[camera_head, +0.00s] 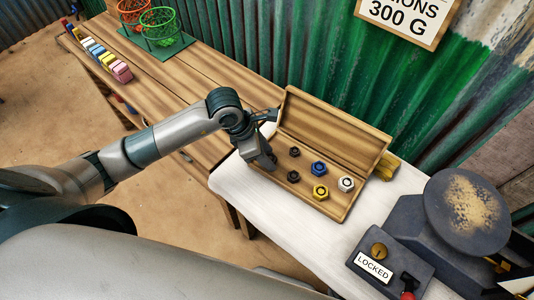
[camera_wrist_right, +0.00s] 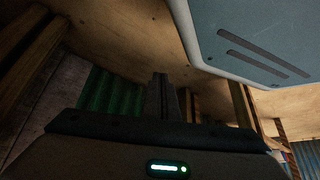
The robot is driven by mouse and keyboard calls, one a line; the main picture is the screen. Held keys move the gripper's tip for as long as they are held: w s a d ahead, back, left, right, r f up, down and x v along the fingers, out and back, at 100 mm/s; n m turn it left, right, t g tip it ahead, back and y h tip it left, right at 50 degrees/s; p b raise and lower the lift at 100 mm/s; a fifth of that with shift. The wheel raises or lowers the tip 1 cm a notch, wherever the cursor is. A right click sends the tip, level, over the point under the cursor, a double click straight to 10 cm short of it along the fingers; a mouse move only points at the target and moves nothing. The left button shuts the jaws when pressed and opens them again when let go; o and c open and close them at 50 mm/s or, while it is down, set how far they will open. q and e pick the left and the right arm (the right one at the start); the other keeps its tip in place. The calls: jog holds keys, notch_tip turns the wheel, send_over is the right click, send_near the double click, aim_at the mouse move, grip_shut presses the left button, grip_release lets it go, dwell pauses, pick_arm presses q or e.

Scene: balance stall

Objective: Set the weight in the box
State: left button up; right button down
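The open wooden box (camera_head: 338,209) lies on the white table with its lid (camera_head: 330,132) raised at the back. In it stand hex-shaped weights: a small black weight (camera_head: 294,152), another black weight (camera_head: 293,176), a blue weight (camera_head: 318,168), a yellow weight (camera_head: 320,193) and a white weight (camera_head: 346,184). My left gripper (camera_head: 268,160) points down at the box's left end. Its fingertips are partly hidden, and I cannot tell whether it holds a weight. My right gripper (camera_wrist_right: 162,97) shows in the right wrist view with its fingers together and nothing visible between them.
A dark scale (camera_head: 468,212) with a "LOCKED" sign (camera_head: 373,267) stands at the right. A yellow object (camera_head: 386,167) lies behind the box. The white table (camera_head: 265,205) is bare in front of the box.

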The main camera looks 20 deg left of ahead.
pick_arm(q)
jog(key=shift+r, duration=0.1)
